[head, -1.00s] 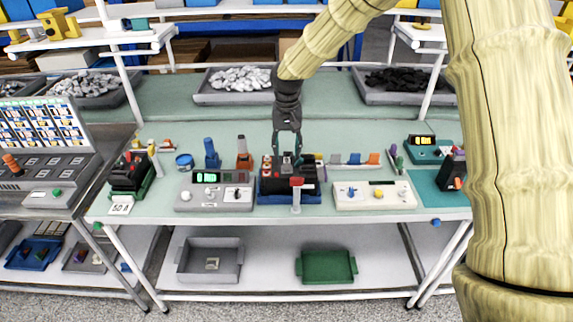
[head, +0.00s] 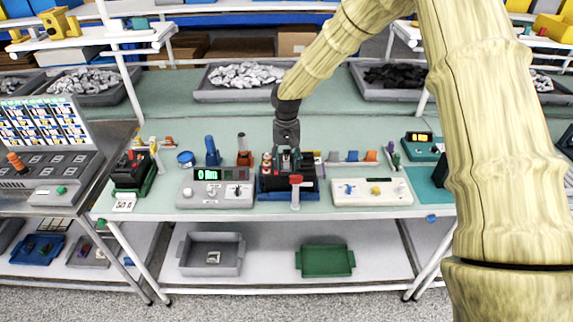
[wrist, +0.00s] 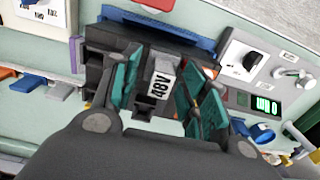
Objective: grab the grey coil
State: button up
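A small block with a pale face marked "48V" (wrist: 161,82) sits in the black breaker unit (wrist: 115,40), between my gripper's fingers in the wrist view; it appears to be the grey coil, its lower part dark and partly hidden. My gripper (wrist: 160,85) has its teal fingers apart, one on each side of the block. Whether they touch it is hard to tell. In the head view my gripper (head: 289,152) points down over the breaker unit (head: 290,183), and the coil is hidden there by the fingers.
A grey meter box (head: 215,190) stands left of the breaker unit and a white control box (head: 372,192) right of it. Blue (head: 212,152) and orange-brown (head: 244,150) upright tools stand behind left. Grey (head: 212,255) and green (head: 325,261) trays lie below.

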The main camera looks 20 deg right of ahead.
grip_shut()
jog(key=shift+r, duration=0.15)
